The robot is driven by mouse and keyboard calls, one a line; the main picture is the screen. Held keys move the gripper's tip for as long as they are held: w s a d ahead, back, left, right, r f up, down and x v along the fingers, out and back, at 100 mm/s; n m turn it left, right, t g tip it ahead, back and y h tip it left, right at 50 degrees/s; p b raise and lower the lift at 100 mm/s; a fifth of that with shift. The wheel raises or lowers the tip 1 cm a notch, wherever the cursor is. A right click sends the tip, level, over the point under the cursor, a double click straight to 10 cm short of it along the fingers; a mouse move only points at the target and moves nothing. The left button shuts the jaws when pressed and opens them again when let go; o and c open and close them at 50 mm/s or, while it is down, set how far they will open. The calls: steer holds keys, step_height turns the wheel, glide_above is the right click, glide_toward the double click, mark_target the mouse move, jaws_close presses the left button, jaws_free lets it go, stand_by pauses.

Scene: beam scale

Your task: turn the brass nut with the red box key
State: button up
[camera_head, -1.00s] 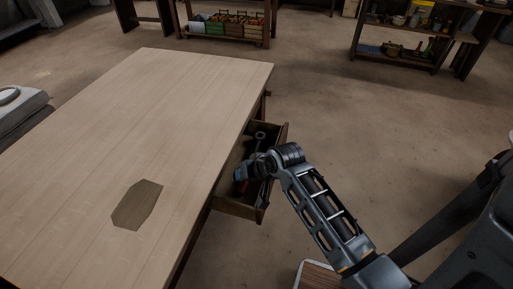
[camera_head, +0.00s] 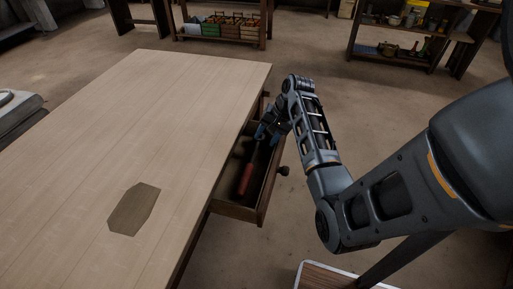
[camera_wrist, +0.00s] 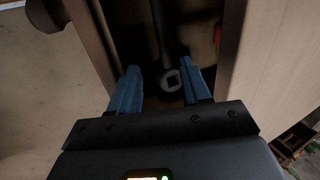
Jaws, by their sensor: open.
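The red box key (camera_head: 245,180) lies in the open drawer, its red handle toward the near end and its dark shaft running toward my gripper. In the wrist view its dark ring head (camera_wrist: 172,82) with an angular opening shows between the fingertips. My gripper (camera_head: 266,132) is over the drawer's far part, with its blue fingers apart. In the wrist view my gripper (camera_wrist: 160,80) has one finger on each side of the ring head; whether they touch it is unclear. I cannot see the brass nut in either view.
The drawer (camera_head: 236,210) sticks out from the right side of a wooden table (camera_head: 170,120). A dark patch (camera_head: 134,208) is on the tabletop. A small red thing (camera_wrist: 217,36) shows at the drawer's side.

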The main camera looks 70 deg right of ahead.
mark_target(257, 147)
steer(key=shift+w+x, duration=0.2)
steer(key=shift+x, duration=1.35)
steer(key=shift+w+x, duration=0.15)
steer(key=shift+x, duration=1.45)
steer(key=shift+a+r, duration=0.1)
steer(key=shift+r, duration=0.05)
steer(key=shift+c, duration=0.4)
jaws_close()
